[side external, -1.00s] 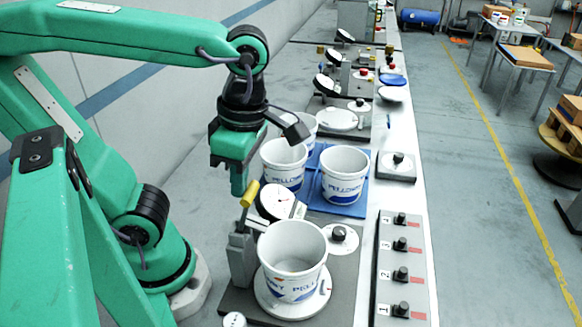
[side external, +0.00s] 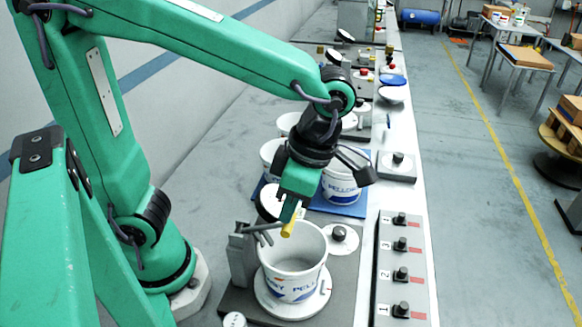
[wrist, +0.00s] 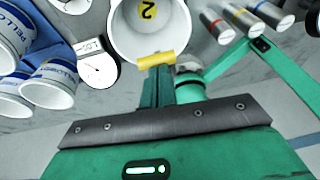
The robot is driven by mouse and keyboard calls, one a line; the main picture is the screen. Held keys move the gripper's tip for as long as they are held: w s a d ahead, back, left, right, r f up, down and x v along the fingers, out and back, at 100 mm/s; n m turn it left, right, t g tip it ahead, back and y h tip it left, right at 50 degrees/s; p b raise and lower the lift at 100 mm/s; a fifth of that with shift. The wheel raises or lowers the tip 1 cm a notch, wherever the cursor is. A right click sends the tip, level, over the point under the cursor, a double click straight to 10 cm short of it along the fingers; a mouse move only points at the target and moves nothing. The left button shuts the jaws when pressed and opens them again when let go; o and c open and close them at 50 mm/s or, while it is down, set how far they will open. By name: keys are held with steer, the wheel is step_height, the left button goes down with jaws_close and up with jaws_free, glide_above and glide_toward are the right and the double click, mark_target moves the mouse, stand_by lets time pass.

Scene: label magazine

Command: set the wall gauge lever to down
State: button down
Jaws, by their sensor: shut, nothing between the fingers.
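The gauge lever has a yellow handle (side external: 289,225) on a grey rod (side external: 260,228) that sticks out from a grey post (side external: 240,258). The rod lies about level, and the handle is over the far rim of the near white bucket (side external: 293,285). My gripper (side external: 287,211) is shut and empty, with its fingertips at the handle; I cannot tell if they touch. In the wrist view the handle (wrist: 155,60) lies just beyond the fingers (wrist: 157,88). The white gauge dial (wrist: 98,68) shows there; my gripper partly hides it in the side view.
The near bucket stands on a round white plate (side external: 262,303), close below my gripper. More white buckets (side external: 340,187) stand on a blue mat (side external: 352,208) behind. A panel of numbered knobs (side external: 402,275) is at the right. Bare grey surface (side external: 215,160) lies at the left.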

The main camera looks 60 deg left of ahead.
step_height(320, 180, down, 6)
steer(key=w+d+g+y, duration=0.1)
steer(key=w+d, duration=0.1)
steer(key=shift+r, duration=0.25)
steer(key=shift+f, duration=0.1)
stand_by(0.6)
